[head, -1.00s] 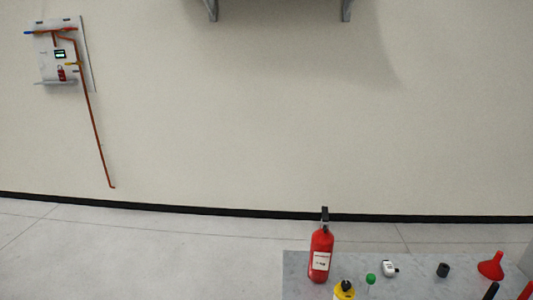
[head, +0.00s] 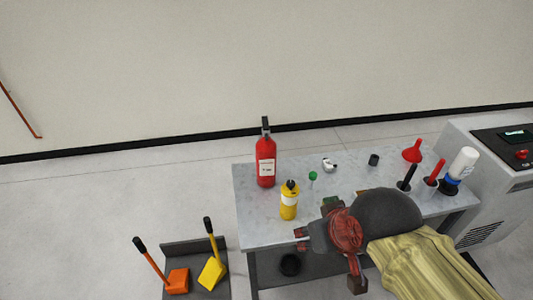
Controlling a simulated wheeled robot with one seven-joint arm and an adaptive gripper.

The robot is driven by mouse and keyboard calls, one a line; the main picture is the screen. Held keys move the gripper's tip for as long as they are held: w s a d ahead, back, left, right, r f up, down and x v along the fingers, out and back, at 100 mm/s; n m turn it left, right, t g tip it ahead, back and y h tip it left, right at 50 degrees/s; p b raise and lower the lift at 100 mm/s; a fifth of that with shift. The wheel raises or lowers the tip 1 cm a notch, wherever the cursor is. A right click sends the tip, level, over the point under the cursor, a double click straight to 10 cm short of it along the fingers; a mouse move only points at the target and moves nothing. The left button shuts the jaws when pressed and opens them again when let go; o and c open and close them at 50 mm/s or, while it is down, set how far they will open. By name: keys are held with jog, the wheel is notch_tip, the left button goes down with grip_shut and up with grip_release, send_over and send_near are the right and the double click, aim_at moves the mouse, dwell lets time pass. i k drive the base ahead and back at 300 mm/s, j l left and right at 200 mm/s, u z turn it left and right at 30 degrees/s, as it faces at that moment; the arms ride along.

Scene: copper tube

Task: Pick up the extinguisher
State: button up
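The red extinguisher (head: 265,163) stands upright near the back left corner of the grey worktable (head: 247,215) in the head view. It has a white label and a black top. My gripper (head: 301,239) is at the left end of my arm, low in the view, to the right of and nearer than the extinguisher. It is apart from the extinguisher and not holding it. Its fingers show small and partly hidden, so I cannot tell how far apart they are.
A yellow bottle (head: 289,203) stands between the extinguisher and my gripper. A green-topped item (head: 312,177), a white item (head: 329,165), a dark cylinder (head: 374,160) and a red funnel (head: 412,151) are farther right.

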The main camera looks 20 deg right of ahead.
aim_at(265, 148)
jog(key=z, duration=0.45)
jog(key=j+z, duration=0.4)
jog(key=j, duration=0.25)
jog(key=j+z, duration=0.45)
jog(key=j, duration=0.85)
jog(key=k+j, duration=0.15)
jog(key=j, duration=0.4)
